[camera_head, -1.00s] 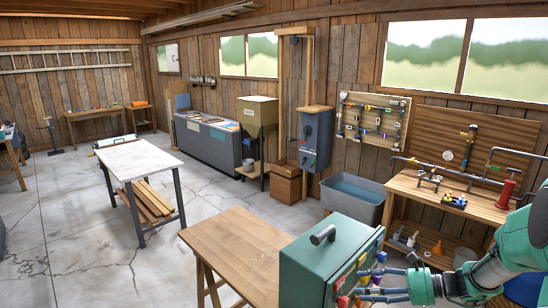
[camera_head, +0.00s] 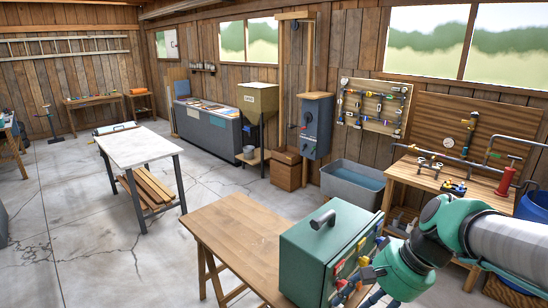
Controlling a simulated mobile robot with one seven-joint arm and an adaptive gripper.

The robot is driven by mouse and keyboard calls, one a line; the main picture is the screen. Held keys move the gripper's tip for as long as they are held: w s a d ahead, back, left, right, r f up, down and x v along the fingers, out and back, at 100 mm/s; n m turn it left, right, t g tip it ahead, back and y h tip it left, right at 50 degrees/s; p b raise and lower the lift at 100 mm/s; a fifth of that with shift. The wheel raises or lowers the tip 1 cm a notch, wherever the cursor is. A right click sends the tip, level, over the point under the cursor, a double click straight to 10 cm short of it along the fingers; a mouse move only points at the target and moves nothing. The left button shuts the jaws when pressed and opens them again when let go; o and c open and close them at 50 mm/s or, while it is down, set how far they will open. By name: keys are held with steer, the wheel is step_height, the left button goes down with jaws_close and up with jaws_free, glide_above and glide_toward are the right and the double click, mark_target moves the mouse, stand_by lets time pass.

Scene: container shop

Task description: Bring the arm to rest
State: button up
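My green and grey arm (camera_head: 455,238) reaches in from the right edge and angles down to the left, in front of the workbench. My gripper (camera_head: 354,286) is at the bottom of the view, close by the front of a green box with coloured handles (camera_head: 330,245). Its fingers are dark, small and partly mixed in the view with the coloured handles. I cannot tell whether they touch the box or how far apart they are. No object shows clearly in the gripper.
The green box stands on a wooden table (camera_head: 230,235). A workbench (camera_head: 425,180) with pipes and valves is behind my arm. A grey water trough (camera_head: 352,182) and a blue barrel (camera_head: 535,207) stand nearby. Open concrete floor (camera_head: 85,235) lies to the left.

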steer(key=s+d+r+n+t+h, duration=0.3)
steer(key=s+r+n+t+h, duration=0.1)
steer(key=s, duration=0.5)
steer(key=shift+s+r+n+h, duration=0.25)
steer(key=shift+r+n+h, duration=0.15)
steer(key=shift+r+n, duration=0.45)
steer(key=shift+w+f, duration=0.1)
stand_by(1.7)
